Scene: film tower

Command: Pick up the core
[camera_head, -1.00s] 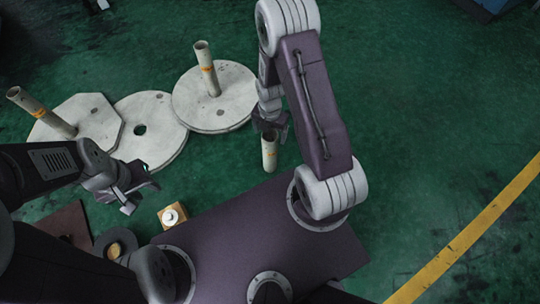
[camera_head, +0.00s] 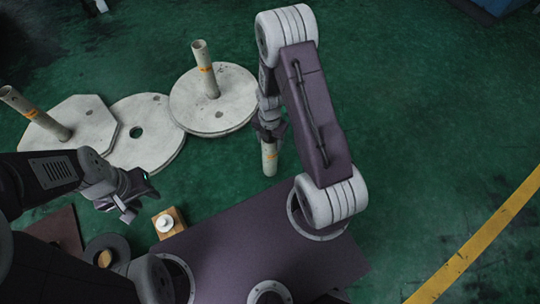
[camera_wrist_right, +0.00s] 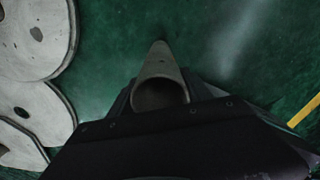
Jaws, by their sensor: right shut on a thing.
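A pale tubular core with an orange band (camera_head: 270,160) hangs upright below my right gripper (camera_head: 268,132) in the head view. My right gripper is shut on this core near its top. In the right wrist view the core (camera_wrist_right: 160,70) shows its hollow open end close to the dark gripper body.
A round pale plate with a centre hole (camera_head: 150,150) lies between the other two plates. A small wooden block with a white knob (camera_head: 167,223) and a dark disc (camera_head: 112,243) are near my base. Green floor is clear at the right, up to a yellow line (camera_head: 480,240).

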